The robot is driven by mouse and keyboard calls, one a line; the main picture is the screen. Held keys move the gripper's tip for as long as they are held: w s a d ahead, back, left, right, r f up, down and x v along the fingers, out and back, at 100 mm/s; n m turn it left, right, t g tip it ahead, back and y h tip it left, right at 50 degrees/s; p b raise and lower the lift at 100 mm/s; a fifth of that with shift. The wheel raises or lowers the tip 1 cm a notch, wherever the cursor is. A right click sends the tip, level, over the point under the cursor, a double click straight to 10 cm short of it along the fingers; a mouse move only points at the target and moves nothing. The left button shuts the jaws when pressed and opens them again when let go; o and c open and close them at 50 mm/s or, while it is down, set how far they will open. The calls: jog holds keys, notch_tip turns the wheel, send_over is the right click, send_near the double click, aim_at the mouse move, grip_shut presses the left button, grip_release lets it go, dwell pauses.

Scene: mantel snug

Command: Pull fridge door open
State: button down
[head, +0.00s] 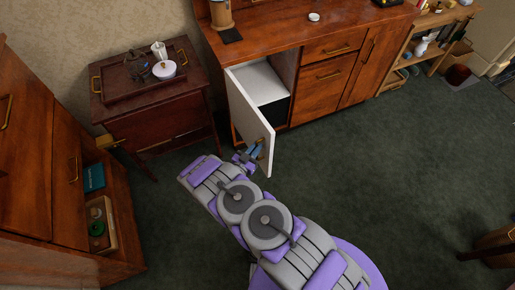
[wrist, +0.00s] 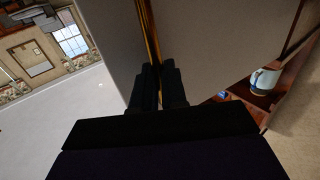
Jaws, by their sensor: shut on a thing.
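My gripper (head: 256,152) is at the lower free edge of the door. In the wrist view my gripper (wrist: 158,85) has its two dark fingers close together on a brass handle (wrist: 149,38) that runs along the door's front. The door panel (wrist: 205,45) fills much of that view. The exact grip on the handle is partly hidden by the fingers.
A small dark table (head: 160,125) with a tray (head: 148,75) and white pot stands left of the door. A wooden cabinet (head: 60,190) with open shelves is at the far left. The green carpet (head: 370,160) is clear in front and to the right.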

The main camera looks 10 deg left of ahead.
jog(key=c, duration=1.2)
grip_release()
jog(key=shift+w+a, duration=0.4)
jog(key=shift+a, duration=0.2)
jog(key=shift+o, duration=0.2)
jog(key=shift+d, duration=0.1)
jog(key=shift+s+d+f, duration=0.1)
jog(key=shift+d, duration=0.2)
jog(key=p+v, duration=0.3)
jog(key=v, duration=1.4)
jog(key=shift+s+f+p, duration=0.2)
jog(key=shift+p, duration=0.15)
